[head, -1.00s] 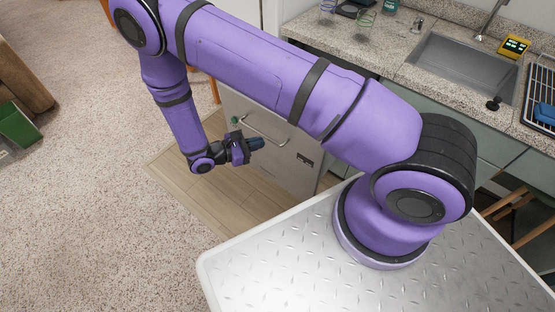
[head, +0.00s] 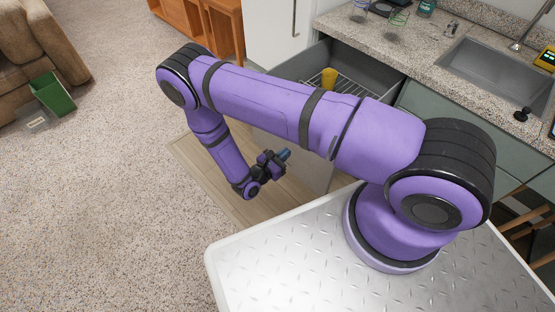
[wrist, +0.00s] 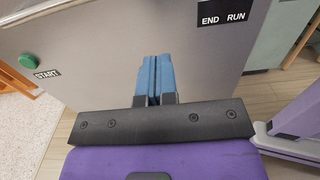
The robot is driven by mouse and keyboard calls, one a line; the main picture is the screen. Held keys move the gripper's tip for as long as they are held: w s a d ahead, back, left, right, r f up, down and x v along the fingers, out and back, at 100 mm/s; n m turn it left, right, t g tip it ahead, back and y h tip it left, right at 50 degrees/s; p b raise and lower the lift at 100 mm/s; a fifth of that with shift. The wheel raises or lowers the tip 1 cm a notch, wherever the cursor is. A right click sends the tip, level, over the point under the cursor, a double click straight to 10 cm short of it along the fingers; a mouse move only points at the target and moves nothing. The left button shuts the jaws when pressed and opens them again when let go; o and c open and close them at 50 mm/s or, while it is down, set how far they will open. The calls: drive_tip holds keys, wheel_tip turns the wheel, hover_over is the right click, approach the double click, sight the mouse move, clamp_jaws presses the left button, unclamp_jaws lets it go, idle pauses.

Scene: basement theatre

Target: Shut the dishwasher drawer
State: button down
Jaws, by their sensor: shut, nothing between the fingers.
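The dishwasher drawer (head: 300,60) is pulled open in the head view, with grey walls, a wire rack and a yellow cup (head: 329,78) inside. My arm hides much of its front. In the wrist view the drawer's metal front (wrist: 100,65) fills the upper picture, with a green START button and an END RUN label. My gripper (head: 285,155) is shut and empty, low in front of the drawer front. Its blue fingertips (wrist: 153,72) point at the panel in the wrist view; I cannot tell whether they touch it.
A granite counter (head: 425,55) with a sink (head: 495,80) lies at the right. A white appliance (head: 277,30) stands behind the drawer. A green bin (head: 53,94) sits by the brown sofa at the far left. The carpet at the left is clear.

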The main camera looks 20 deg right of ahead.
drive_tip(key=x, duration=0.8)
drive_tip(key=shift+d, duration=0.1)
